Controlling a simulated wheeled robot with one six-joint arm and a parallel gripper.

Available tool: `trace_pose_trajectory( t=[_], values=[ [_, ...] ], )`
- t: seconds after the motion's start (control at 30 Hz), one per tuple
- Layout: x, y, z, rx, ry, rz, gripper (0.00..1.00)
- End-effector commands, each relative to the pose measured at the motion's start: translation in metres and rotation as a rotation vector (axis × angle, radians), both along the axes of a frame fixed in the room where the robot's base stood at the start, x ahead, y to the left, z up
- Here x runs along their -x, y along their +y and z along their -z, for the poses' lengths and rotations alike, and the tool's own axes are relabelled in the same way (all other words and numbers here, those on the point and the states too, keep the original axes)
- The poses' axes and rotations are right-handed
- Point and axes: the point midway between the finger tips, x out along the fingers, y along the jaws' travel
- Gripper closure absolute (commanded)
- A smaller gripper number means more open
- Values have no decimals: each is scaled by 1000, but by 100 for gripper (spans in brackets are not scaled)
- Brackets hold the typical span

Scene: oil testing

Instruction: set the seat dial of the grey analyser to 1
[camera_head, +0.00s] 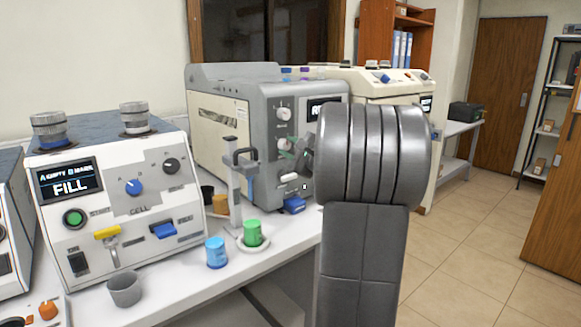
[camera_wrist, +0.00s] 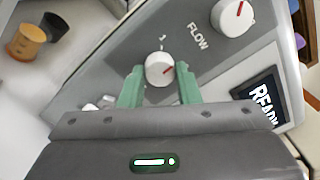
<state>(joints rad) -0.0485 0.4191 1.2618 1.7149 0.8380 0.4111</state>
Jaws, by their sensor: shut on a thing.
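The grey analyser (camera_head: 225,92) stands at the back of the bench, with a column of white dials on its front. In the wrist view, my gripper (camera_wrist: 160,76) has its two green fingers closed on either side of a white dial (camera_wrist: 158,68). A "1" is printed just above the dial, apart from the red mark's direction. The dial's own name label cannot be seen. Another white dial (camera_wrist: 232,17) with a red mark sits beside the FLOW label. In the head view my arm partly hides the analyser's front.
The analyser's screen (camera_wrist: 262,95) reads READY, partly cut off. A white machine (camera_head: 115,190) showing FILL stands at left. A blue cup (camera_head: 216,252), a green cup (camera_head: 252,232) and a grey cup (camera_head: 125,288) stand on the bench. A grey stand (camera_head: 235,185) is before the analyser.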

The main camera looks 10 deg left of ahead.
Motion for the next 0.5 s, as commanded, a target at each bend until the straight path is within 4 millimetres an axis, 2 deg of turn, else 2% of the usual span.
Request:
trace_pose_trajectory(
  t=[0.03,0.5],
  values=[
    [0,0,9,28,-39,-1,93],
    [0,0,8,297,-382,-1,93]
  ],
)
